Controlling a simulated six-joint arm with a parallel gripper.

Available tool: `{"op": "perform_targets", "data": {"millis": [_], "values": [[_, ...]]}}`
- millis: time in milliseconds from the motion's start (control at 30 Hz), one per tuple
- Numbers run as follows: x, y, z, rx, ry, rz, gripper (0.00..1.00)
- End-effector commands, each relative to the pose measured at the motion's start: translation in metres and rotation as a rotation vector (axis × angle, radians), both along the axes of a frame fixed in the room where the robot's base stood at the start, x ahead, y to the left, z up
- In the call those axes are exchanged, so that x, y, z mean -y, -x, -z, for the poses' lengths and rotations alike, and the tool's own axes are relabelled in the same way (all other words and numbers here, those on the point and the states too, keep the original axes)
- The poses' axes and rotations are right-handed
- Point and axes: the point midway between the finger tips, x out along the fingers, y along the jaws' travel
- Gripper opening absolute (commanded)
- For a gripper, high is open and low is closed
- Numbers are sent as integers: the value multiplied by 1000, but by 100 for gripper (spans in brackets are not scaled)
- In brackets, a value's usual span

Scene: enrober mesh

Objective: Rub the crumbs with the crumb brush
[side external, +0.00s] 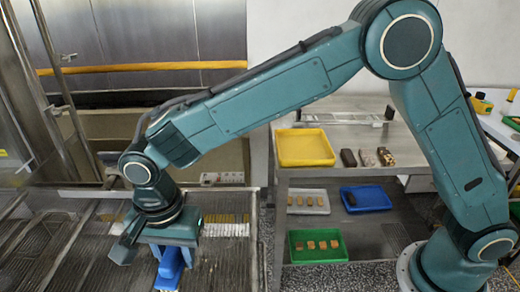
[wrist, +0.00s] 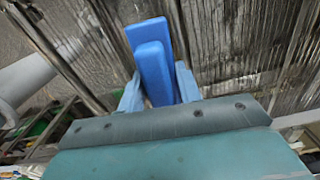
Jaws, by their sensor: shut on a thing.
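My gripper (side external: 178,250) points down over the mesh belt (side external: 225,270) at the left of the side external view. It is shut on a blue crumb brush (side external: 168,268). In the wrist view the blue brush (wrist: 153,65) stands between the two light blue fingers of my gripper (wrist: 158,88), with the ribbed mesh (wrist: 225,45) behind it. White bristles show faintly at the brush's lower end in the side view. I cannot tell whether they touch the mesh.
Rows of small brown and pale pieces (side external: 225,224) lie on the mesh behind my gripper. A steel shelf unit to the right holds a yellow tray (side external: 304,162), a blue tray (side external: 368,208) and a green tray (side external: 335,258). A metal frame (side external: 58,100) stands at the left.

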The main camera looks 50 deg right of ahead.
Motion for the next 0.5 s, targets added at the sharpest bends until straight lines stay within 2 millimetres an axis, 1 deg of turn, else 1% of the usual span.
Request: {"op": "perform_targets", "data": {"millis": [300, 367, 433, 500], "values": [[-21, 22, 0, -1, 1, -3, 13], [-20, 20, -3, 0, 0, -1, 13], [-20, 19, -22, 4, -5, 0, 13], [-20, 20, -27, 2, -1, 0, 13]]}}
